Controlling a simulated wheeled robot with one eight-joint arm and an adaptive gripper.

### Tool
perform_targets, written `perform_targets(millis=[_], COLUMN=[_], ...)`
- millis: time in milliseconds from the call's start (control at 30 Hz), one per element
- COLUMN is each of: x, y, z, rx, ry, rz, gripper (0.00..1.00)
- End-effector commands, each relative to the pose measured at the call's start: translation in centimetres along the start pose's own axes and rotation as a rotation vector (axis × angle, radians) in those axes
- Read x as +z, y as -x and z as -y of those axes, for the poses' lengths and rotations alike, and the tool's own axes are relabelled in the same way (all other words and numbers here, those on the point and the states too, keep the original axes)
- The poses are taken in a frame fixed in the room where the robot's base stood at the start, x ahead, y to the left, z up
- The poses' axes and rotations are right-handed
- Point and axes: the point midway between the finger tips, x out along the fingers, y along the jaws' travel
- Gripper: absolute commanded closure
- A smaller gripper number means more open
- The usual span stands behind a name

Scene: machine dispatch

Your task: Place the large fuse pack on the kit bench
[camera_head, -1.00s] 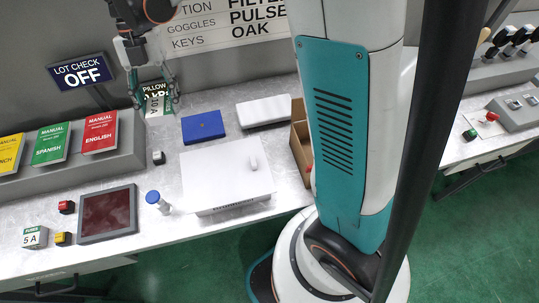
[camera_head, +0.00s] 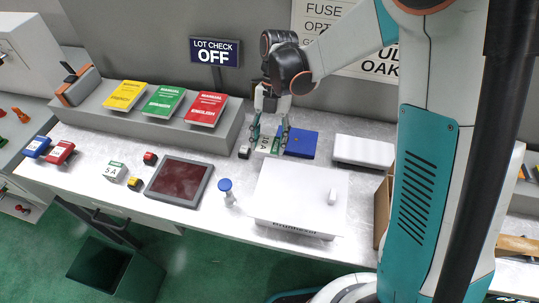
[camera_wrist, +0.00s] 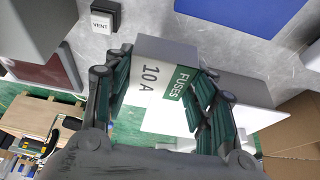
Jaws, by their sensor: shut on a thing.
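The fuse pack (camera_head: 266,144) is a grey and white box with a green band, marked "FUSES 10 A". My gripper (camera_head: 268,137) is shut on it, one finger on each side, over the back of the light grey bench (camera_head: 234,169). In the wrist view the pack (camera_wrist: 158,78) sits between the dark green fingers (camera_wrist: 160,95), its label facing the camera. I cannot tell whether its underside touches the bench. A smaller pack marked "5 A" (camera_head: 115,171) stands at the bench's front left.
A blue box (camera_head: 301,144) lies just right of the held pack. A white box (camera_head: 300,197) is in front, and a small button block (camera_head: 244,152) is to the left. A dark-red screen (camera_head: 180,181), a blue-capped bottle (camera_head: 227,190) and a manual shelf (camera_head: 170,125) stand further left.

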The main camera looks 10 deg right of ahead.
Motion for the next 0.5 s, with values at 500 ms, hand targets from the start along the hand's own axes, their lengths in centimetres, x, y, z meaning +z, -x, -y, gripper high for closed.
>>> perform_targets(millis=[500], x=[2.1], y=[-4.9], z=[0.0], rx=[0.000], ry=[0.000], rz=[0.000], gripper=[0.76])
